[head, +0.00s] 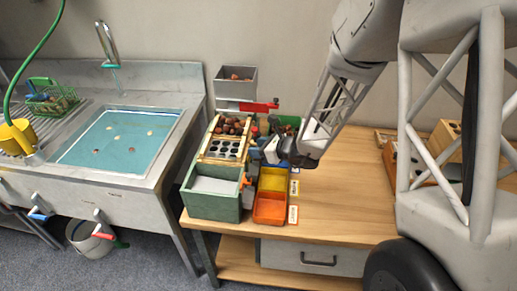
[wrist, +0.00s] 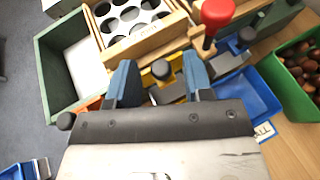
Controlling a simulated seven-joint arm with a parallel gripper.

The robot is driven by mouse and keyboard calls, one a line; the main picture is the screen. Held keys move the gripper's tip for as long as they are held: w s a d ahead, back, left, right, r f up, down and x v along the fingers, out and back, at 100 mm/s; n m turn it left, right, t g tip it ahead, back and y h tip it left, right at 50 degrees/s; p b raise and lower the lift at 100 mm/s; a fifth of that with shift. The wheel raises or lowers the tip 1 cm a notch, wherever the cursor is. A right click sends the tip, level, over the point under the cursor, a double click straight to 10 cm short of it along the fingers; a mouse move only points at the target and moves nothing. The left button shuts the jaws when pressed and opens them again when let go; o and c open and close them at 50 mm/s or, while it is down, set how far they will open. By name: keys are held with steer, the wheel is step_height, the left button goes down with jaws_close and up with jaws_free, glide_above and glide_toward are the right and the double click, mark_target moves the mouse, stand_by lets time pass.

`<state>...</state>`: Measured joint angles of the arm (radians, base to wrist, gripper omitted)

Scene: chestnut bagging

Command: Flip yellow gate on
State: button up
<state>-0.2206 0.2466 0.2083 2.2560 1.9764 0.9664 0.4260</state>
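The yellow gate (wrist: 161,69) shows in the wrist view as a small yellow piece with a dark knob, beside the wooden sorting frame. My gripper (wrist: 160,82) is open, its two blue fingers on either side of this piece. I cannot tell whether either finger touches it. In the head view my gripper (head: 268,150) is low at the right side of the sorter, above the bins. It hides the yellow gate there.
A red knob (wrist: 217,14) stands close to the right finger. A blue bin (wrist: 251,94) and a green bin of chestnuts (wrist: 302,72) lie to the right. Yellow (head: 273,180) and orange (head: 270,209) bins sit below my gripper.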

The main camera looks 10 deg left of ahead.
steer(key=shift+d, duration=0.1)
steer(key=v, duration=0.7)
steer(key=shift+d+r, duration=0.2)
steer(key=shift+d, duration=0.05)
stand_by(0.4)
steer(key=shift+s, duration=0.1)
stand_by(0.4)
steer(key=s+d+r+n+g+h, duration=0.2)
steer(key=s+d+r+n, duration=0.1)
steer(key=s+r+n, duration=0.4)
steer(key=s+d+r+n+g+h, duration=0.25)
steer(key=s+r+n, duration=0.25)
steer(key=s, duration=0.4)
steer(key=s+d+r+n+t+h, duration=0.1)
steer(key=s+d+r+n+h, duration=0.2)
steer(key=s+d, duration=0.4)
steer(key=s+d+r+n+h, duration=0.4)
steer(key=s+d+n, duration=0.3)
steer(key=d, duration=0.2)
steer(key=shift+s+t+h, duration=0.3)
steer(key=shift+t+h, duration=0.05)
steer(key=shift+h, duration=0.3)
